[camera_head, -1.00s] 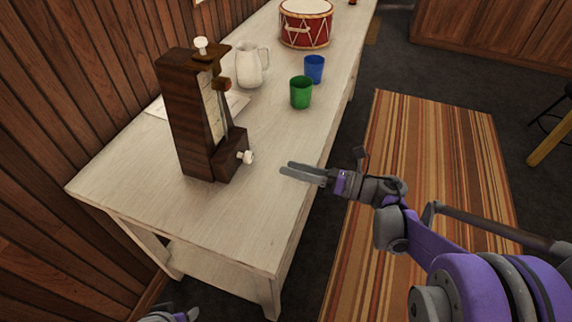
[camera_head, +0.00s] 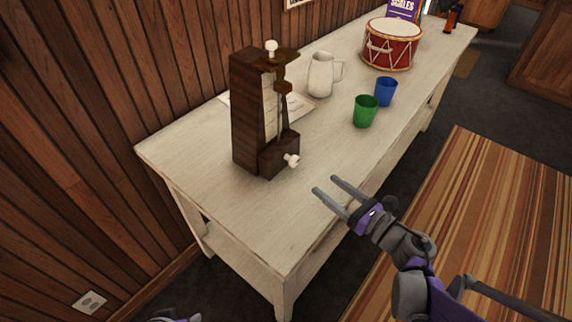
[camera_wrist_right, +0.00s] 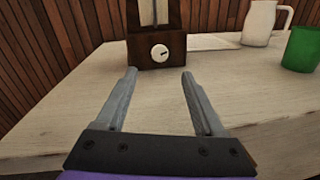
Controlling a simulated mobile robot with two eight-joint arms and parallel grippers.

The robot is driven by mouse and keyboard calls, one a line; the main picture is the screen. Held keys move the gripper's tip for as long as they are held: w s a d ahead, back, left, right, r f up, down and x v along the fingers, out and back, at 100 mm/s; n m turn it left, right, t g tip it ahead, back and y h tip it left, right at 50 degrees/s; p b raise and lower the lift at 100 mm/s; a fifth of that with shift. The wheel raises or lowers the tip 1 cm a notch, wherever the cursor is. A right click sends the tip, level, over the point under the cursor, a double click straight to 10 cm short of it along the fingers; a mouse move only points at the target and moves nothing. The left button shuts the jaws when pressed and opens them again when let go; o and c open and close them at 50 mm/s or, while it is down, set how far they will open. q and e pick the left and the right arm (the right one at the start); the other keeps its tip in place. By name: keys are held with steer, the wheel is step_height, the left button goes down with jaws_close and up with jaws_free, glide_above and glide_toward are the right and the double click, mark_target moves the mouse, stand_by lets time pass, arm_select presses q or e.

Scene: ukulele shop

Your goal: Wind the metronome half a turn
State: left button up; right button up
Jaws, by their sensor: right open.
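The metronome (camera_head: 252,115) is a tall dark wooden case standing upright on the pale table. A white winding key (camera_head: 292,160) sticks out low on its front face, and a white knob (camera_head: 271,47) is on its top. My right gripper (camera_head: 324,186) is open and empty, apart from the key and to its lower right. In the right wrist view the key (camera_wrist_right: 159,53) shows as a round white knob beyond and between the two open fingers (camera_wrist_right: 159,74). A small part of my left arm shows at the bottom edge of the head view; its gripper's fingers cannot be made out.
The pale table (camera_head: 240,225) is clear in front of the metronome. A white pitcher (camera_head: 321,75), green cup (camera_head: 365,111), blue cup (camera_head: 385,91) and red drum (camera_head: 391,45) stand farther back. Paper (camera_head: 298,108) lies behind the metronome. A wooden wall (camera_head: 70,130) is at left.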

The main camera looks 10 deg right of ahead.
mark_target(296, 162)
steer(key=shift+w+a, duration=0.25)
steer(key=shift+w, duration=0.1)
steer(key=b+x, duration=0.1)
steer(key=x, duration=0.9)
jaws_close()
